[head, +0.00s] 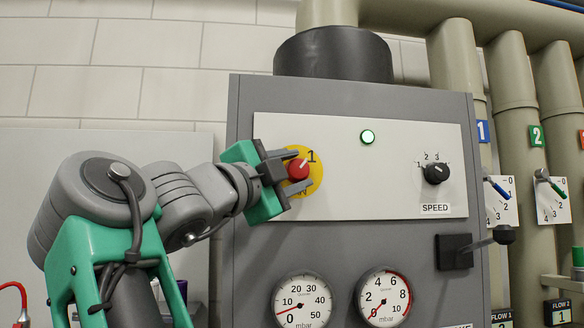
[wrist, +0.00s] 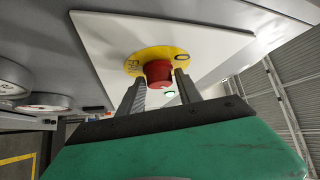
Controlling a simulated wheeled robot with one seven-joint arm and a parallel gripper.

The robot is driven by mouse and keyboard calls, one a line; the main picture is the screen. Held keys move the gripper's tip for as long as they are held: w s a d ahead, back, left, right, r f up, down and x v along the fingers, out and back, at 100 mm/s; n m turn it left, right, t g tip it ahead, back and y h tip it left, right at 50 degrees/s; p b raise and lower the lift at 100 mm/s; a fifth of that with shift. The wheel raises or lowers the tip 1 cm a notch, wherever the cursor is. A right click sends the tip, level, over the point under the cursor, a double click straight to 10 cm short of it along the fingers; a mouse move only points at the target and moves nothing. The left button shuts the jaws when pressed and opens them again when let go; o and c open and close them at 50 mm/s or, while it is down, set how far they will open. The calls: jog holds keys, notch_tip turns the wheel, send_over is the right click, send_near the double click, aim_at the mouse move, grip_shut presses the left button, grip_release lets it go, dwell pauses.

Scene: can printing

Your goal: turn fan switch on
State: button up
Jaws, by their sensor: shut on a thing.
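The fan switch is a red rotary knob (head: 298,170) on a round yellow plate (head: 316,172), at the left of the white panel on the grey cabinet. Its white pointer mark points up and right, toward the "1" on the plate. My gripper (head: 302,170) reaches in from the left, with one finger above and one below the knob, and is shut on it. In the wrist view the red knob (wrist: 158,73) sits between the two grey fingers. My gripper partly hides the yellow plate's lettering.
A green lamp (head: 367,137) glows on the panel. A black SPEED knob (head: 436,172) is to the right, and a black lever (head: 490,240) sticks out below it. Two round gauges (head: 303,302) are beneath. Pipes with valves stand at the far right.

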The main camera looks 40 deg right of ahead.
aim_at(294, 172)
jog(key=shift+r, duration=0.1)
jog(key=o, duration=1.2)
jog(key=shift+d, duration=0.1)
jog(key=b+v, duration=0.3)
jog(key=v, duration=0.2)
jog(key=shift+w+f+b, duration=0.15)
jog(key=shift+f+b, duration=0.15)
jog(key=shift+b, duration=0.05)
jog(key=v, duration=0.2)
jog(key=shift+a+r, duration=0.15)
jog(key=shift+a, duration=0.3)
